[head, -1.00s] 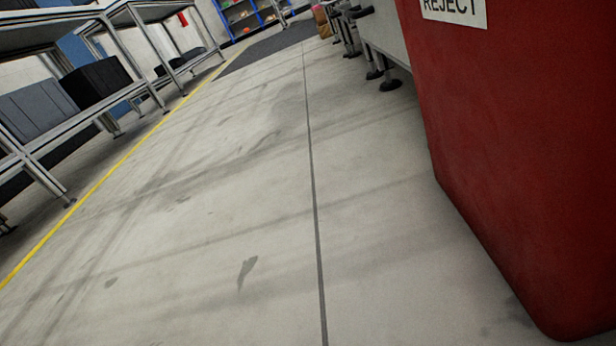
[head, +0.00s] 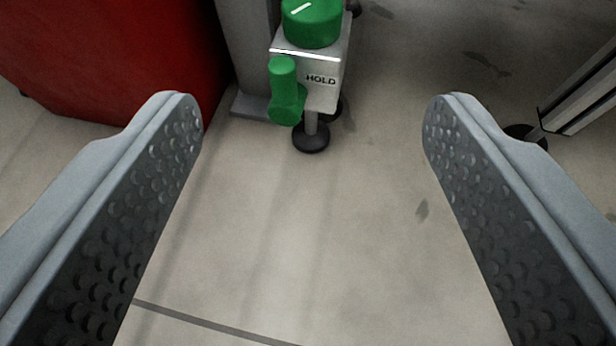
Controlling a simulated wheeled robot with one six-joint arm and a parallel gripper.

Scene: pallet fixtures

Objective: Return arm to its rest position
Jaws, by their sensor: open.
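My gripper (head: 312,110) shows in the head view as two grey fingers with dimpled dark inner pads. The fingers are wide apart, and nothing is between their pads. Bare concrete floor (head: 310,240) shows between and below them. Beyond the fingertips, near the top middle, is a metal box marked HOLD (head: 322,78). It has a green knob (head: 312,22) on top and a green handle (head: 284,92) on its front. The gripper looks apart from the box.
A red bin (head: 110,55) stands at the upper left, beside a grey post (head: 250,60). A black levelling foot (head: 311,138) is below the box. A metal frame leg (head: 580,95) stands at the right. The floor in the middle is clear.

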